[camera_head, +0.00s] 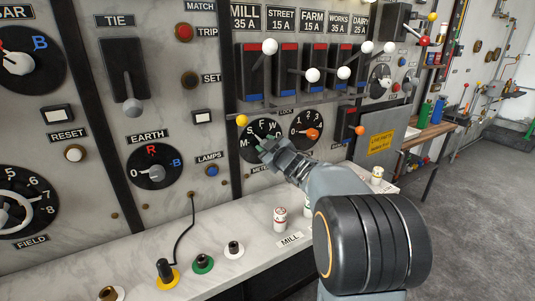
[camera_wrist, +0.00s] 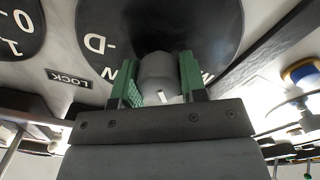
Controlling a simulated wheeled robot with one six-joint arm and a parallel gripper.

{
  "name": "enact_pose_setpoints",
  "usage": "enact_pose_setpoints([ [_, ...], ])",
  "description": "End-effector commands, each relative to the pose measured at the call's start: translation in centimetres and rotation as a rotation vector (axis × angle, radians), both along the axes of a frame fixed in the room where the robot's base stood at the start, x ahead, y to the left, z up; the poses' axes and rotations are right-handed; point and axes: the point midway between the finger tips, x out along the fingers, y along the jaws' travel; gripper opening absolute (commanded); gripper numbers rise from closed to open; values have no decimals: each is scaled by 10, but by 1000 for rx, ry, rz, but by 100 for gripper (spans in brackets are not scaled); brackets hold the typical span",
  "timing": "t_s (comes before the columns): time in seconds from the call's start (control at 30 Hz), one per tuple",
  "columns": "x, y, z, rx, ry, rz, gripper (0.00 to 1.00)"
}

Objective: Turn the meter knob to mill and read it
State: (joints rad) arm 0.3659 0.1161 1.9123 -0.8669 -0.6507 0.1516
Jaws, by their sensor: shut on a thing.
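Which letter the knob points to cannot be told. The MILL 35 A plate (camera_head: 245,18) is at the top.
Lever switches with white balls stand above the dial. An orange-knobbed dial (camera_head: 307,130) is close on its right, and a yellow ball (camera_head: 242,120) is just above left. The marble ledge (camera_head: 225,235) below carries sockets, a black plug (camera_head: 165,271) and a white cylinder (camera_head: 280,218).

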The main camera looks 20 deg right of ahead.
Motion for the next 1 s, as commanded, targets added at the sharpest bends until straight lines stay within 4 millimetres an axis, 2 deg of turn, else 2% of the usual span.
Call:
enact_pose_setpoints([
  [0.6, 0, 1, -2, -527, -63, 0, 15],
  [1.0, 0, 1, -1, -690, -80, 0, 15],
])
